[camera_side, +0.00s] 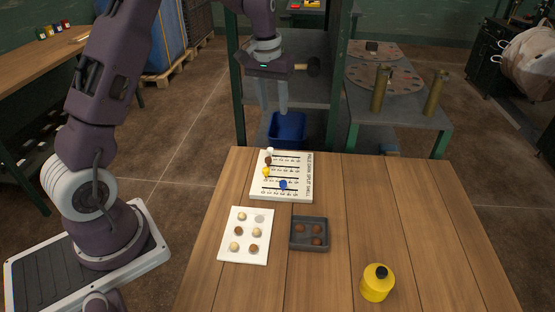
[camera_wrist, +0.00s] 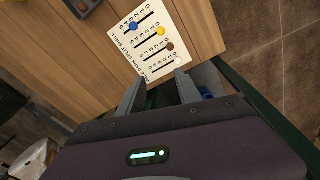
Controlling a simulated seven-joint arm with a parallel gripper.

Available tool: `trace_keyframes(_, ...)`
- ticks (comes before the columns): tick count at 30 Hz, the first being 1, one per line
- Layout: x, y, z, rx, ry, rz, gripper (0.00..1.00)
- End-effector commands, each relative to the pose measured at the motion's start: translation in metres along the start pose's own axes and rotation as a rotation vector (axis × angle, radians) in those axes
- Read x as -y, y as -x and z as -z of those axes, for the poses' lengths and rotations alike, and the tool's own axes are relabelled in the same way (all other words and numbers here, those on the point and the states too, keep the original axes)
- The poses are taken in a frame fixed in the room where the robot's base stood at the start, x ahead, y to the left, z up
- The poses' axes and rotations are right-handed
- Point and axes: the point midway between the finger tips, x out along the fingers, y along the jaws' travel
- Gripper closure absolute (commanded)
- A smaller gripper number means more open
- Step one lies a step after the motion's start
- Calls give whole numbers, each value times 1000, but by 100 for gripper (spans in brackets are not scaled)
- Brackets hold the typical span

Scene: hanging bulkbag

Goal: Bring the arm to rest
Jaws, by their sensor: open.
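My gripper (camera_side: 274,109) is raised beyond the far edge of the wooden table (camera_side: 420,215) in the side view, with its fingers pointing down. The fingers are apart with nothing between them. In the wrist view my gripper (camera_wrist: 160,76) also shows two spread, empty fingers. The white slider board (camera_side: 300,195) lies on the table, with white, brown, yellow and blue knobs. The board also shows in the wrist view (camera_wrist: 143,47), apart from the fingers.
A white tray (camera_side: 262,257) and a dark tray (camera_side: 310,220) hold small round pieces. A yellow canister (camera_side: 375,287) stands near the table's front. A blue bin (camera_side: 289,128) sits behind the table, below my gripper. The table's right side is clear.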

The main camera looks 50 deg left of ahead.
Motion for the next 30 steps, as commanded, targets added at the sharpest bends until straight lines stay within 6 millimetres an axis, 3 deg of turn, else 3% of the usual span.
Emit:
trace_keyframes(1,-17,42,-26,-41,-37,-28,59)
trace_keyframes(3,-34,88,-70,-89,-97,-56,59)
trace_keyframes(6,-48,135,-144,-162,-193,-85,59)
trace_keyframes(9,-47,158,-218,-239,-293,-97,59)
trace_keyframes(12,-38,159,-277,-306,-375,-93,59)
trace_keyframes(15,-27,151,-313,-355,-428,-84,59)
trace_keyframes(19,-21,144,-331,-381,-455,-77,59)
trace_keyframes(30,-20,144,-332,-381,-455,-76,59)
